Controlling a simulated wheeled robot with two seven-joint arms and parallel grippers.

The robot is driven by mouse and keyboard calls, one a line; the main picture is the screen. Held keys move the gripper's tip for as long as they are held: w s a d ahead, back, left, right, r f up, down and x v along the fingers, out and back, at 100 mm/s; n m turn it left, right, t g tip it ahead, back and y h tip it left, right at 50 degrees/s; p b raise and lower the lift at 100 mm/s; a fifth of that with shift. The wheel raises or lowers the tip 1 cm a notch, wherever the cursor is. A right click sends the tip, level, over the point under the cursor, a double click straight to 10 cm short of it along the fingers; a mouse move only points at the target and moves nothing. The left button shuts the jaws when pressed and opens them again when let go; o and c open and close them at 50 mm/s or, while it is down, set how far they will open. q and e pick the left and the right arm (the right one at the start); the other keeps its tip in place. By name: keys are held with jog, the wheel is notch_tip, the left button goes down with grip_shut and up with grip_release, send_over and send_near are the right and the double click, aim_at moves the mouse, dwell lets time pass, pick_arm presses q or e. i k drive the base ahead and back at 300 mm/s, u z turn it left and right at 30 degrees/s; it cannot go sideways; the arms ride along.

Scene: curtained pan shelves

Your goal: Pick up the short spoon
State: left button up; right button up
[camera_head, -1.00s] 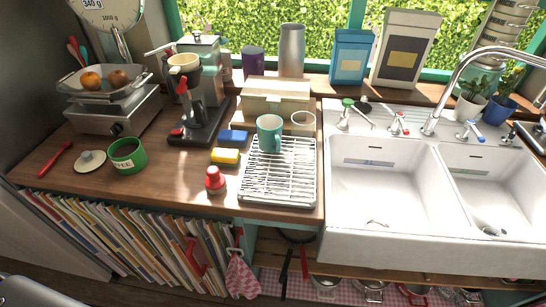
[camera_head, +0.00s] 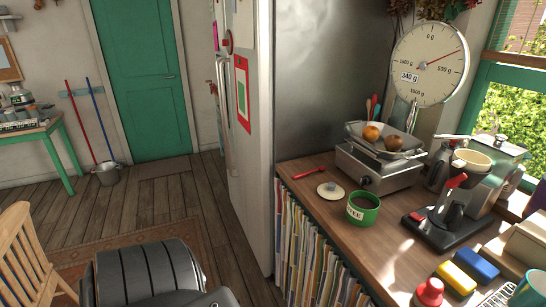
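No item in the camera_head view is clearly a short spoon. A small red utensil (camera_head: 308,172) lies on the wooden counter beside the refrigerator; its exact kind is too small to tell. Several coloured utensils (camera_head: 371,106) stand upright behind the kitchen scale, with only their upper ends showing. Neither of my grippers is in view. A dark, ribbed part at the bottom left appears to be my own arm.
Books (camera_head: 305,250) fill the shelf below. A wooden chair (camera_head: 25,255) stands left. The floor before the green door (camera_head: 145,80) is open.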

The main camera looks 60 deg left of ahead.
aim_at(322, 168)
jog(key=u, duration=1.5)
